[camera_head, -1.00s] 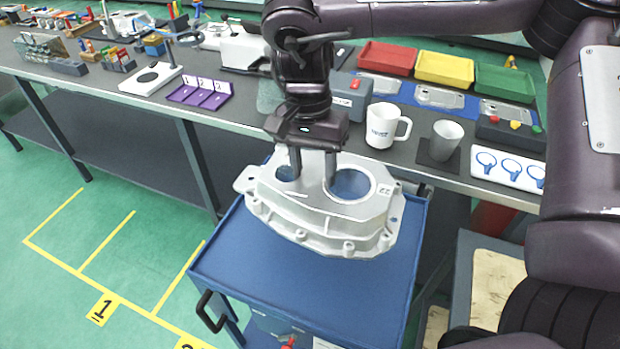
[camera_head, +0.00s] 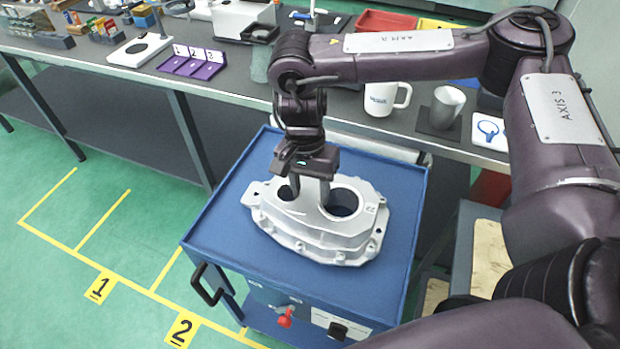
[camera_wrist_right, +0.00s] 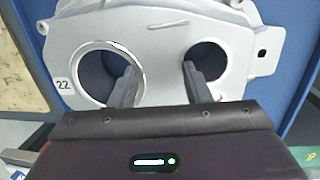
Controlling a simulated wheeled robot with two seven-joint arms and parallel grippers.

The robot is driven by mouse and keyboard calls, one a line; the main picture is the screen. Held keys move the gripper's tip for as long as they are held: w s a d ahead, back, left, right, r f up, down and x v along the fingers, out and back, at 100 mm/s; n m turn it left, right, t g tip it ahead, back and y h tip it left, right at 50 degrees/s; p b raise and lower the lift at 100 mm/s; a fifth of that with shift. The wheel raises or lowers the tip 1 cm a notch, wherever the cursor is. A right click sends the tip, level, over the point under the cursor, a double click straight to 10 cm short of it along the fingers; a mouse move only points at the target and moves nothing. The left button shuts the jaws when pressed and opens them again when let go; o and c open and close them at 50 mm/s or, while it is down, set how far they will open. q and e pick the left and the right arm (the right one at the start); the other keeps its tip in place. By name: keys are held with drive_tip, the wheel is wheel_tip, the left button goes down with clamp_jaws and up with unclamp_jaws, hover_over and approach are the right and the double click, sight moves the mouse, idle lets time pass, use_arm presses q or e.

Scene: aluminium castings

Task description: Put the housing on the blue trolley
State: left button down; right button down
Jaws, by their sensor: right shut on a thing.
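The housing (camera_head: 322,229) is a silvery casting with two round bores and a mark "22". In the head view it is at the blue trolley's top (camera_head: 222,215), near its middle; I cannot tell whether it rests flat or hangs just above. My right gripper (camera_head: 309,196) comes down from above, one finger in each bore, shut on the wall between them. In the right wrist view the fingers (camera_wrist_right: 160,88) reach into the two bores of the housing (camera_wrist_right: 165,45). The fingertips are hidden inside. My left gripper is not in view.
The dark workbench (camera_head: 240,95) runs behind the trolley, with a white mug (camera_head: 380,98), a grey cup (camera_head: 446,107) and purple numbered holder (camera_head: 192,62). The trolley's black handle (camera_head: 207,287) faces the front left. Yellow-marked green floor (camera_head: 60,260) is clear at left.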

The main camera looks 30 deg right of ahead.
sight(306, 189)
drive_tip(key=shift+w+f, duration=0.1)
drive_tip(key=shift+f, duration=0.45)
drive_tip(key=c, duration=0.7)
unclamp_jaws()
drive_tip(key=shift+c, duration=0.2)
drive_tip(key=shift+r, duration=0.1)
wheel_tip(306, 189, up, 12)
drive_tip(key=w+p, duration=0.1)
drive_tip(key=p, duration=0.1)
drive_tip(key=shift+w, duration=0.25)
drive_tip(key=shift+f, duration=0.2)
